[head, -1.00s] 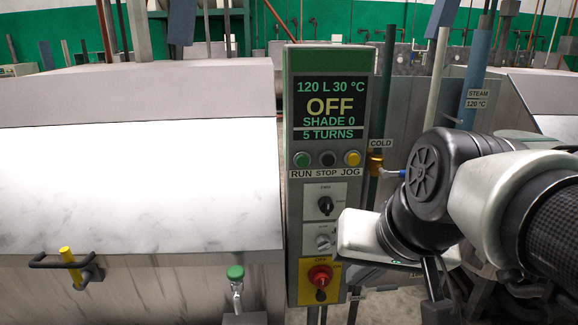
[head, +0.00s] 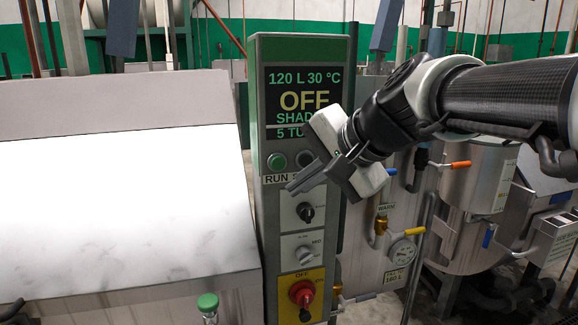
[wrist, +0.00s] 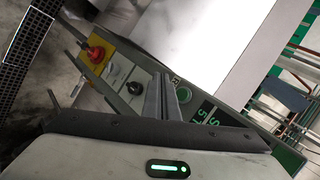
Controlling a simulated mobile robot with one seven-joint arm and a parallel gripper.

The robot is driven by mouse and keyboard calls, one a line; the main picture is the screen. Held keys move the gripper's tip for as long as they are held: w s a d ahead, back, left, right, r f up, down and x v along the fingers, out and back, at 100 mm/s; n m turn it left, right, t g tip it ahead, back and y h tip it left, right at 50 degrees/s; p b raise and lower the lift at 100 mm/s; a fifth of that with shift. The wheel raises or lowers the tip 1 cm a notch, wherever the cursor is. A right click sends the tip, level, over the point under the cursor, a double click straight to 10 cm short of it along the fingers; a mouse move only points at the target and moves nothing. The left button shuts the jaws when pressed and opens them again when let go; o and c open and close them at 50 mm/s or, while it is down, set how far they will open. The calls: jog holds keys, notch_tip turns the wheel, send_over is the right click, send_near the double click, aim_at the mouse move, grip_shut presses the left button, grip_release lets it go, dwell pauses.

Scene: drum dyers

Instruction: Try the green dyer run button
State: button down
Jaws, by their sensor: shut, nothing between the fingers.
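The green run button (head: 277,162) is on the upright control panel (head: 257,120), at the left of the button row, above the RUN label. The display (head: 290,78) reads OFF. My gripper (head: 290,188) is in front of the panel, to the lower right of the run button in the picture. Its fingers are shut and empty and point left toward the panel. I cannot tell whether they touch it.
Below the buttons are two rotary knobs (head: 305,212) and a red switch (head: 302,292) on a yellow plate. A large metal dyer drum (head: 120,210) fills the left.

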aim_at(285, 164)
jog(key=shift+w+a+p, duration=0.4)
jog(key=shift+w, duration=1)
jog(key=shift+w+a+p, duration=0.45)
jog(key=shift+w, duration=1)
jog(key=shift+w+a+p, duration=0.4)
jog(key=shift+w, duration=1)
jog(key=shift+w, duration=0.15)
jog(key=shift+w+a, duration=0.1)
jog(key=shift+w, duration=0.15)
jog(key=shift+w+a, duration=0.1)
jog(key=shift+w, duration=0.3)
jog(key=shift+s+d, duration=0.25)
jog(key=shift+s, duration=0.55)
jog(key=shift+f, duration=0.1)
